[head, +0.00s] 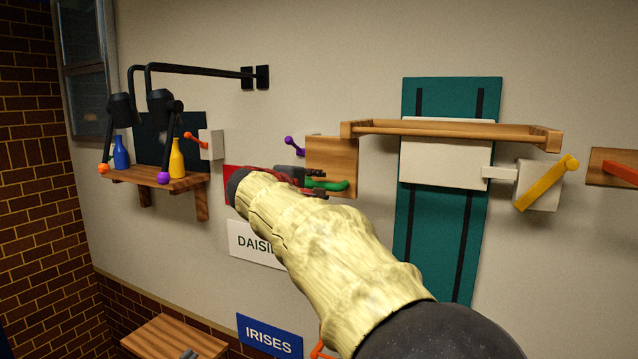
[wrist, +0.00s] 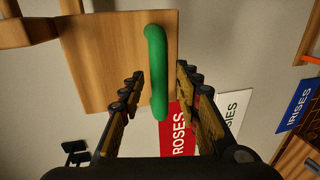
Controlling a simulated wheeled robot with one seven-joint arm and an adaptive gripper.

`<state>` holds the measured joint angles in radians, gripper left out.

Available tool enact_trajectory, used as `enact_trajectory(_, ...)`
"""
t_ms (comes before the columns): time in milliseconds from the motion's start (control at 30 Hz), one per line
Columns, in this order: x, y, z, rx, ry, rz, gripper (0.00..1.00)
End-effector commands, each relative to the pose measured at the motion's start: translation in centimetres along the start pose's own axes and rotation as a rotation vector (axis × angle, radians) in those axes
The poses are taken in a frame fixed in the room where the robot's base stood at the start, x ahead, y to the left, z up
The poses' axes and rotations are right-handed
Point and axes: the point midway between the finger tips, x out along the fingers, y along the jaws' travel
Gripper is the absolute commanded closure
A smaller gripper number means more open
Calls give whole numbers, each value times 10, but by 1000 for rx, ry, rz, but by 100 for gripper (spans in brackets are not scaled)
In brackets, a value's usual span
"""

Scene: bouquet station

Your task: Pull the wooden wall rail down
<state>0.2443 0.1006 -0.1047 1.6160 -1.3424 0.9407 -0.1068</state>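The wooden wall rail (head: 450,128) runs level across a white plate on a teal panel, right of centre in the head view. Wooden parts at the upper left of the wrist view (wrist: 28,30) look like its near end. My gripper (head: 318,183) is left of the rail and lower, apart from it. It is in front of a wooden board (head: 342,152) with a green hook (head: 330,185). In the wrist view my gripper's fingers are spread on either side of the green hook (wrist: 157,75). Whether they touch it I cannot tell.
A purple-knobbed lever (head: 291,144) is beside the board. A shelf (head: 160,179) with blue and yellow bottles is at left. Signs (head: 269,336) hang below. The wall above the rail is clear.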

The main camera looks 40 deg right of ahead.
Motion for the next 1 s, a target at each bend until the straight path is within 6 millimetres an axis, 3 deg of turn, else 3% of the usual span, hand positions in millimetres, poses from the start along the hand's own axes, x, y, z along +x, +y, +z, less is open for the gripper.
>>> enact_trajectory(400, 10, 0, 1, 2, 0, 0, 67)
enact_trajectory(1000, 10, 0, 0, 1, 0, -1, 100)
